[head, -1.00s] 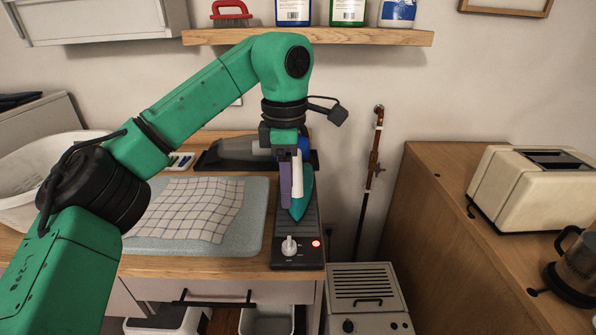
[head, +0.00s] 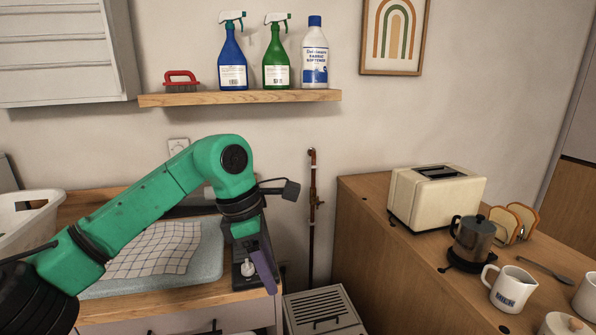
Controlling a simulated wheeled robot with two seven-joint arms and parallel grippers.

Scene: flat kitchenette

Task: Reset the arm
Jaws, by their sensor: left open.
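My left arm, green with black joints, reaches in from the left of the head view. Its gripper (head: 263,278) is open, with a purple finger pointing down and to the right. It hangs over the front part of the dark control strip (head: 243,283), beside the strip's white knob (head: 248,268). I see nothing held between the fingers. The teal iron is not visible now; my arm covers the rear of the strip. My right gripper is out of view.
A checked cloth (head: 160,248) lies on the pad (head: 208,262) left of the gripper. A white basket (head: 28,225) stands farther left. The wooden counter (head: 365,262) at right holds a toaster (head: 410,200) and coffee pot (head: 473,238). A shelf (head: 240,98) hangs above.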

